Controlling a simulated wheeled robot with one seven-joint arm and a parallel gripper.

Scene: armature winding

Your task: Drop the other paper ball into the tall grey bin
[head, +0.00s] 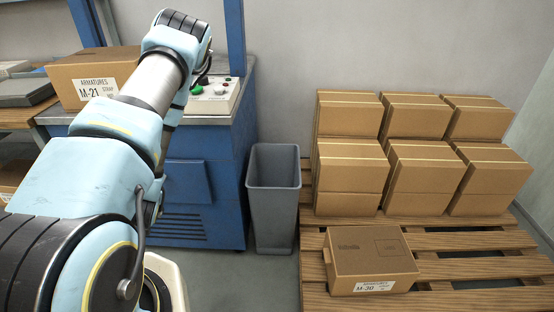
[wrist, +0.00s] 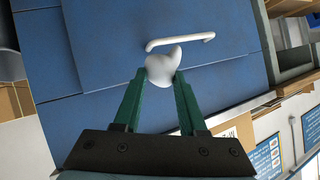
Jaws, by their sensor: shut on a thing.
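A white, slightly lumpy paper ball (wrist: 160,66) sits between the green fingertips of my gripper (wrist: 162,78) in the wrist view. The fingers are shut on it, one on each side. The tall grey bin (head: 272,205) stands upright on the floor in the head view, between the blue machine and the pallet. Its top is open; the bottom inside cannot be seen. In the head view my arm reaches up and away on the left, and my gripper and the ball are hidden behind it. The bin is not recognisable in the wrist view.
A blue machine cabinet (head: 200,190) with a control panel (head: 213,97) stands left of the bin. Stacked cartons and a single box (head: 370,258) sit on a wooden pallet (head: 450,240) at right. A carton (head: 92,72) marked M-21 stands at left. A white handle (wrist: 195,39) lies behind the ball.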

